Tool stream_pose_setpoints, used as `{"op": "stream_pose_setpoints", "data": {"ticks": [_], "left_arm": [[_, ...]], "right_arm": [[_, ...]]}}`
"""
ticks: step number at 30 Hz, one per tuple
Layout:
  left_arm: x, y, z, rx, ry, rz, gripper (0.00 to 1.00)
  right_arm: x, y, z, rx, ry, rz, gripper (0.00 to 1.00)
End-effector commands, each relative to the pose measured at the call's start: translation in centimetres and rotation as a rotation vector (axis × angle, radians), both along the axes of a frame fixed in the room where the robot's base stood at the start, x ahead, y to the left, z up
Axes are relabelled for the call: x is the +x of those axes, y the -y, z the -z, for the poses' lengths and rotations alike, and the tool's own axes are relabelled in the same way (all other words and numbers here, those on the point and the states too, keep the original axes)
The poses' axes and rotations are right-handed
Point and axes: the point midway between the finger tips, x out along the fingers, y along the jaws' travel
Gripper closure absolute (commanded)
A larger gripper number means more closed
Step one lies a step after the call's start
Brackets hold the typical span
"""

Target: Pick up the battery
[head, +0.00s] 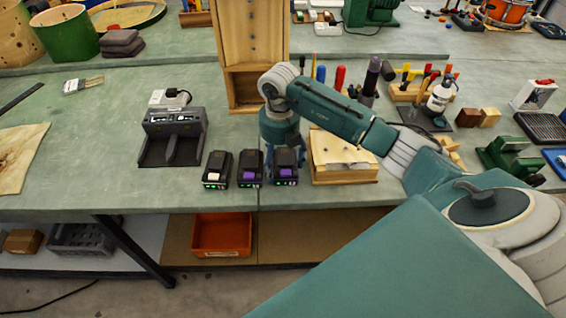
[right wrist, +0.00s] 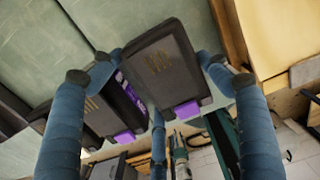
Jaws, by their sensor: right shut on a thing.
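Three black batteries with green lights stand in a row on the bench. The left battery (head: 217,170) has a cream latch; the middle battery (head: 250,169) and the right battery (head: 286,175) have purple ones. My right gripper (head: 285,155) comes down from above and is shut on the right battery, with fingers on both sides. In the right wrist view this battery (right wrist: 163,68) fills the space between the fingers of the gripper (right wrist: 152,72). The middle battery (right wrist: 100,112) is close beside it, behind one finger. The held battery looks level with the others. My left gripper is not in view.
A black charger (head: 173,136) with an empty front bay stands left of the batteries. A wooden block (head: 342,160) is close on the right, and a wooden stand (head: 250,90) rises behind. An orange bin (head: 222,235) sits on the shelf below. Bench left of the charger is mostly clear.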

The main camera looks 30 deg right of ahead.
Motion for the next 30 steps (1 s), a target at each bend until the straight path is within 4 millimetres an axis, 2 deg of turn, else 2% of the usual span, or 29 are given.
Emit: {"op": "stream_pose_setpoints", "data": {"ticks": [5,11,14,20,21,24,30], "left_arm": [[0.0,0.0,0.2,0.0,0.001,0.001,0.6],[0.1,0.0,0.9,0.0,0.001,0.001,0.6],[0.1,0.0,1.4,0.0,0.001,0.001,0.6],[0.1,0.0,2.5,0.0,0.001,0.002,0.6],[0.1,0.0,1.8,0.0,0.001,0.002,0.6],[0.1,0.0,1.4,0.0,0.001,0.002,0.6],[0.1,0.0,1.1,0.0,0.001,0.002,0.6]], "right_arm": [[0.1,0.1,-0.8,-0.001,0.003,0.001,0.66],[0.2,0.0,-3.5,0.0,0.008,0.0,0.66],[0.3,0.1,-5.9,0.0,0.01,0.001,0.66],[0.2,0.0,-12.0,0.0,0.011,0.0,0.66],[0.2,0.2,-13.6,-0.004,0.01,0.001,0.66],[0.2,0.2,-15.9,-0.003,0.008,0.001,0.66],[0.1,0.1,-18.9,0.0,0.004,0.0,0.66]]}}
